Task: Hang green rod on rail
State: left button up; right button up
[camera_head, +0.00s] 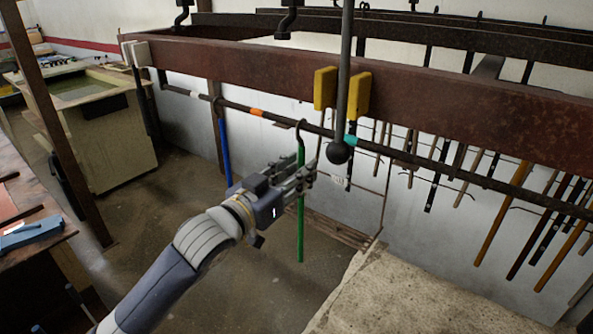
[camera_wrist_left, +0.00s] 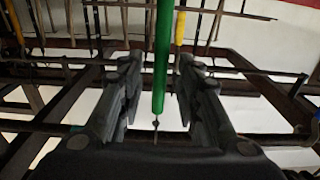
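The green rod (camera_head: 300,220) is upright below the dark rail (camera_head: 430,163), between the rail's orange and teal bands. Its dark hook (camera_head: 299,124) shows at the rail and appears to go over it; whether it bears on the rail I cannot tell. My left gripper (camera_head: 303,178) is at the rod's upper part, below the hook. In the left wrist view the green rod (camera_wrist_left: 162,60) runs between the two fingers of the left gripper (camera_wrist_left: 158,85), with gaps on both sides, so it is open around the rod. My right gripper is not in view.
A blue rod (camera_head: 224,150) hangs from the rail to the left. A dark bar with a ball end (camera_head: 339,152) hangs in front of the rail, near yellow blocks (camera_head: 325,88) on the rusty beam (camera_head: 450,85). Several rods hang at right. A concrete block (camera_head: 420,300) stands below.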

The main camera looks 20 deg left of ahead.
pick_arm(q)
jog(key=v, duration=0.7)
jog(key=shift+s, duration=0.25)
jog(key=shift+a, duration=0.1)
dwell(0.4)
dwell(0.4)
